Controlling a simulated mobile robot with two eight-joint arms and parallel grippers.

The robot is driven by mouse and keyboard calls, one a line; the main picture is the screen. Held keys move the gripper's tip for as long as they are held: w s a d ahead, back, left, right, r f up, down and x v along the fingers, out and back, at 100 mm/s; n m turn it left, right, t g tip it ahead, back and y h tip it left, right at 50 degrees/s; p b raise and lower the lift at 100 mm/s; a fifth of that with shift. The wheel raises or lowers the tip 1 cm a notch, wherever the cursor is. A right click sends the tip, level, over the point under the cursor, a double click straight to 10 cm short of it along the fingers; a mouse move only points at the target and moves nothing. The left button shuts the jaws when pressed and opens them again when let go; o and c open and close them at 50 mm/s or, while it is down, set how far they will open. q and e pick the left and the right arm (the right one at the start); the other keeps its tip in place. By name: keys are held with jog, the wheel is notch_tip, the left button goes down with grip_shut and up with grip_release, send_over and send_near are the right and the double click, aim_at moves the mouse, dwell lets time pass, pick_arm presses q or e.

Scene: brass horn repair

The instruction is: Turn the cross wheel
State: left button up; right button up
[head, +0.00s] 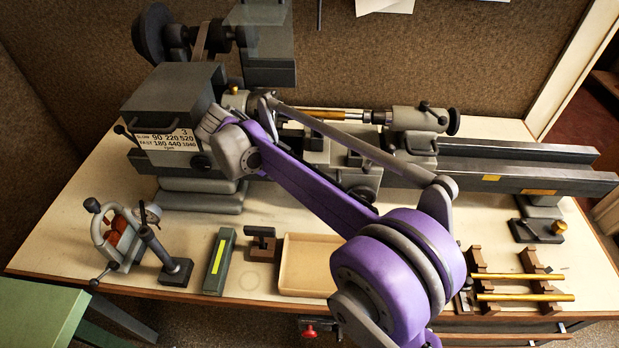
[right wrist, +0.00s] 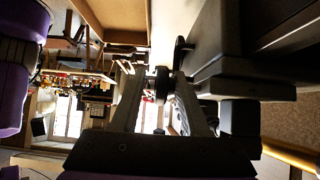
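The grey lathe (head: 185,95) stands along the bench. Its cross wheel (head: 363,193) shows at the front of the carriage, partly hidden by my purple right arm. In the right wrist view, a small dark round part (right wrist: 162,84), apparently the wheel seen edge-on, shows between the finger ends of my right gripper (right wrist: 160,90). The fingers are apart, with gaps on both sides of it. I cannot tell any contact. In the head view my arm hides this gripper. My left gripper is not in view.
A rack with brass rods (head: 520,297) is at the front right. The lathe bed (head: 530,176) runs right. Dark lathe parts (right wrist: 240,75) sit close beside the right finger.

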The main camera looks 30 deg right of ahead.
jog(key=shift+s, duration=0.1)
dwell(0.3)
jog(key=shift+r, duration=0.2)
notch_tip(320, 180, up, 10)
jog(key=shift+f+p, duration=0.15)
jog(key=shift+p, duration=0.3)
dwell(0.3)
